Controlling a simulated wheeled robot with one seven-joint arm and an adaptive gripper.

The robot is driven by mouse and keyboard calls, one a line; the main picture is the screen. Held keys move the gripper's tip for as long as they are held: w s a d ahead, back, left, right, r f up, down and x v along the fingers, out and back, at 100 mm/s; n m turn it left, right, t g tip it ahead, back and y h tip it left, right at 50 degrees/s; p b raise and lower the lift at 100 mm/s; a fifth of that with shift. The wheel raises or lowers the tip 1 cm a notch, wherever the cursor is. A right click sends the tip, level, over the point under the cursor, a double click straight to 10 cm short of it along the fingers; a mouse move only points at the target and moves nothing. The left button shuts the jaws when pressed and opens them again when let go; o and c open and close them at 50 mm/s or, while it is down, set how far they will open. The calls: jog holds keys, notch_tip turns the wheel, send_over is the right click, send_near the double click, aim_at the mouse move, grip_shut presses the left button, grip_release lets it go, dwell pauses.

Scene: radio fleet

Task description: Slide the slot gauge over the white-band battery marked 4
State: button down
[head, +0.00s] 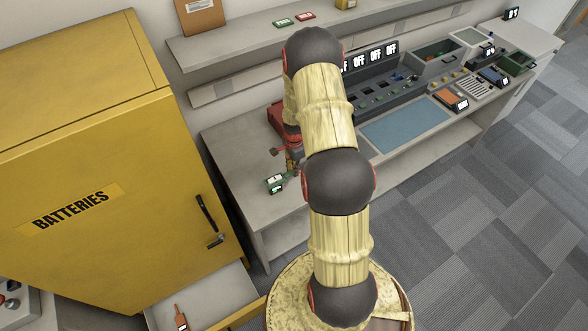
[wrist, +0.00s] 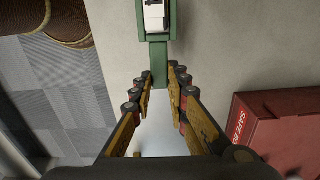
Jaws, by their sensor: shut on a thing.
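My gripper (wrist: 161,78) is shut on the handle of a green tool (wrist: 158,50), which I take to be the slot gauge. The tool's wider green head points away from my fingers and surrounds a white piece with a black mark (wrist: 154,14). I cannot tell whether that piece is part of the tool or something in it. In the head view the green tool (head: 276,184) is over the left part of the grey bench, with a white face showing. My arm hides most of my gripper there. I cannot make out a white-band battery marked 4.
A red box (wrist: 276,132) sits on the bench close to my gripper. The yellow BATTERIES cabinet (head: 85,180) stands at left, above an open drawer (head: 220,296) with an orange tool (head: 181,318). A blue mat (head: 405,124) and OFF displays (head: 376,56) are at right.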

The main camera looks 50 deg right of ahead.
jog(key=shift+r, duration=0.2)
jog(key=shift+r, duration=0.35)
jog(key=shift+r+p, duration=0.75)
jog(key=shift+r, duration=0.25)
jog(key=shift+r, duration=0.35)
jog(key=shift+r+p, duration=0.6)
jog(key=shift+r, duration=0.5)
jog(key=shift+s, duration=0.1)
